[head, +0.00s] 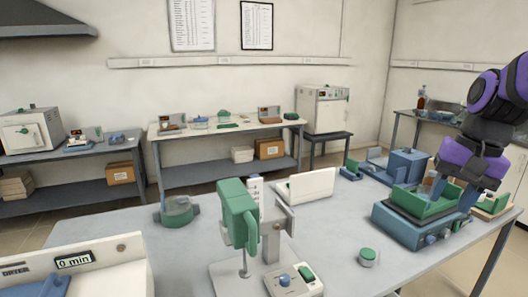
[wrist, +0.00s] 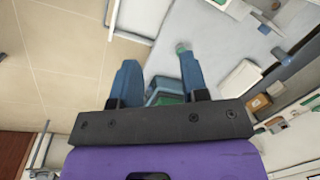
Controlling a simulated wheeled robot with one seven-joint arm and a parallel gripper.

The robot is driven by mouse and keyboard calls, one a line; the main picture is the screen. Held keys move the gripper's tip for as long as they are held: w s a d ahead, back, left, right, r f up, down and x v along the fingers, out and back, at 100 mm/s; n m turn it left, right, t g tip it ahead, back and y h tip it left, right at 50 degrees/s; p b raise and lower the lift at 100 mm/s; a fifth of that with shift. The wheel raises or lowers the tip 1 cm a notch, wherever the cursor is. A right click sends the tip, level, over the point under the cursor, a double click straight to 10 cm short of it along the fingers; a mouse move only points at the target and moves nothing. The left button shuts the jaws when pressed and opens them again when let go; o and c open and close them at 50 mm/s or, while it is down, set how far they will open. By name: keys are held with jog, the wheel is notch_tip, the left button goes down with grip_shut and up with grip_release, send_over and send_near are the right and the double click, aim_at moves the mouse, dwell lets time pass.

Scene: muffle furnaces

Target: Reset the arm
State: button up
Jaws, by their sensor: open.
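My purple and black arm comes in from the right of the head view. My gripper (head: 453,194) points down over a blue device (head: 405,226) with a green top (head: 425,204) at the right end of the near table. In the wrist view my gripper (wrist: 158,68) shows two blue fingers spread apart with nothing held between them. Part of a blue and green device (wrist: 166,92) shows beyond and between the fingers. Whether the fingertips touch the device cannot be told.
The near table (head: 340,228) carries a green stand device (head: 238,215), a white box (head: 307,185), a small green-lidded jar (head: 367,257) and a blue block (head: 408,164). A dryer (head: 85,275) is front left. A furnace (head: 322,108) stands by the back wall.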

jog(key=s+a+r+n+t+h, duration=0.1)
jog(key=s+a+r+n+t, duration=0.3)
jog(key=s, duration=0.5)
jog(key=shift+s+a+n+h, duration=0.3)
jog(key=shift+a+n+h, duration=0.15)
jog(key=shift+n, duration=0.95)
